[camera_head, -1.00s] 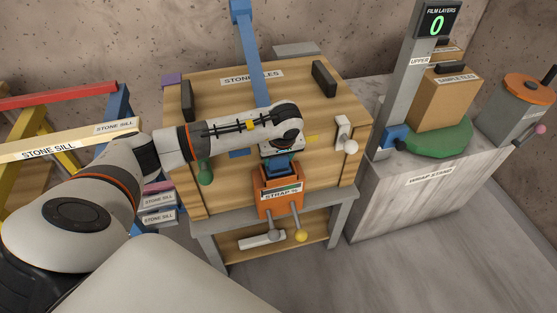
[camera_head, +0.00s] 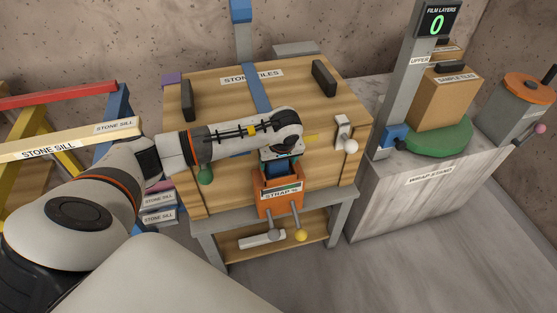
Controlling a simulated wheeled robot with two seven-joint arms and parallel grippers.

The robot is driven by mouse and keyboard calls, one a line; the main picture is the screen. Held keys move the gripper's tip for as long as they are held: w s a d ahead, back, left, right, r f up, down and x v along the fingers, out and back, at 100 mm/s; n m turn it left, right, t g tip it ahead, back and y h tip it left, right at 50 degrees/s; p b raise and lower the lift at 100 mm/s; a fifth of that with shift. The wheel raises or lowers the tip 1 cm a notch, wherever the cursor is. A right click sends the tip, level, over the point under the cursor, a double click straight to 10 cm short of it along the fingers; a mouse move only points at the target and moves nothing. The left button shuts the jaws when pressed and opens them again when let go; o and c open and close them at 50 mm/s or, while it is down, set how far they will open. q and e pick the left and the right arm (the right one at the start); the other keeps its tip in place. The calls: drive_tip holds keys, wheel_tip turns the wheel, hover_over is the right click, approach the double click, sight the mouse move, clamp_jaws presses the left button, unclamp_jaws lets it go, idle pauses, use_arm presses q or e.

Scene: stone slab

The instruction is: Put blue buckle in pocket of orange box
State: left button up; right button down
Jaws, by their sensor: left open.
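The orange box (camera_head: 280,201), labelled "STRAP %", is fixed to the front of the wooden crate, with two levers below it. A blue piece (camera_head: 281,169), which looks like the blue buckle, shows at the top opening of the box, right under my left gripper (camera_head: 280,157). My left gripper points down over the box and its jaws are open. The wrist hides much of the buckle, so I cannot tell how deep it sits. A blue strap (camera_head: 256,88) lies over the crate lid and runs behind my left forearm. My right gripper is not in view.
The wooden crate (camera_head: 214,94) stands on a grey-framed table. A grey post (camera_head: 243,42) rises behind it. A white lever (camera_head: 346,139) sticks out at its right. The wrap stand (camera_head: 423,190) is at right, sill boards (camera_head: 72,137) at left. The floor at front right is clear.

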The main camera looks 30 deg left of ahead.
use_arm(q)
drive_tip(key=v, duration=1.2)
drive_tip(key=shift+b, duration=0.3)
